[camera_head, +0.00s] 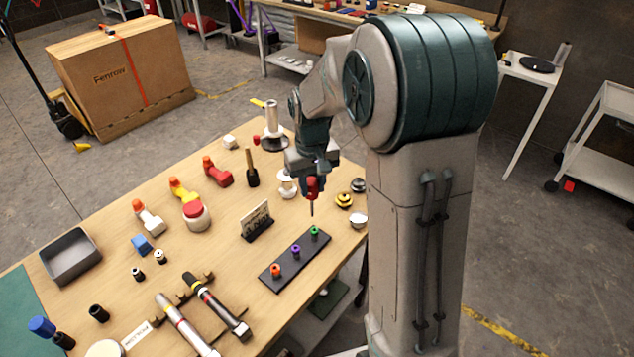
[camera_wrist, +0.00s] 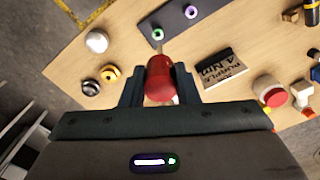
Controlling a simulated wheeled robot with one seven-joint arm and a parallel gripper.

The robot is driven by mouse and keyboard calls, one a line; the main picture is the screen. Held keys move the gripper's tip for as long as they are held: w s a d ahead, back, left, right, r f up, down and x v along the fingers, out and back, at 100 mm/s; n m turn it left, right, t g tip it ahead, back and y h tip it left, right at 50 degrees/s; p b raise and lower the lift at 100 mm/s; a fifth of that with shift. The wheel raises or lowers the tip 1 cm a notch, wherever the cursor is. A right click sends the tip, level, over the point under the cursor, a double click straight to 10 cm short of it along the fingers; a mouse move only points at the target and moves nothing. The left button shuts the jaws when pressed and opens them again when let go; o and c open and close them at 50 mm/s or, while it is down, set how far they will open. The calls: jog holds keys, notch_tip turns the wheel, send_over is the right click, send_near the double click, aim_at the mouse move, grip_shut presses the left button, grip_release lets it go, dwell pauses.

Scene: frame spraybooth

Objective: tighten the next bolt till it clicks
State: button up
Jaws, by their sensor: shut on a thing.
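My gripper (camera_head: 311,178) is shut on a red-handled driver (camera_head: 312,187), which also shows between the fingers in the wrist view (camera_wrist: 158,78). Its thin shaft points down. A dark plate (camera_head: 286,266) on the bench bears an orange bolt (camera_head: 276,270), a purple bolt (camera_head: 295,251) and a green bolt (camera_head: 314,231). The shaft's tip appears just above the green bolt; contact cannot be told. In the wrist view, the green bolt (camera_wrist: 157,33) and purple bolt (camera_wrist: 191,12) show beyond the driver; the orange one is out of view.
A small sign (camera_head: 257,222) stands behind the plate; in the wrist view, "PURPLE" and "AND" are legible on it. Yellow (camera_head: 344,200), white and dark knobs sit right of the driver. Two torque wrenches (camera_head: 217,307) rest on holders at front. A grey tray (camera_head: 70,256) stands left.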

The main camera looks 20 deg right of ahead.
aim_at(314, 197)
jog(key=shift+d+f+b, duration=0.25)
jog(key=shift+f+b, duration=0.2)
jog(key=shift+f, duration=0.25)
jog(key=shift+f+b, duration=1.2)
jog(key=shift+f, duration=0.45)
jog(key=shift+f+b, duration=0.9)
jog(key=shift+f, duration=0.1)
jog(key=shift+o, duration=1.1)
jog(key=shift+c, duration=1.1)
jog(key=shift+m, duration=0.4)
jog(key=shift+r, duration=0.2)
jog(key=shift+r+p, duration=1.75)
jog(key=shift+r, duration=0.6)
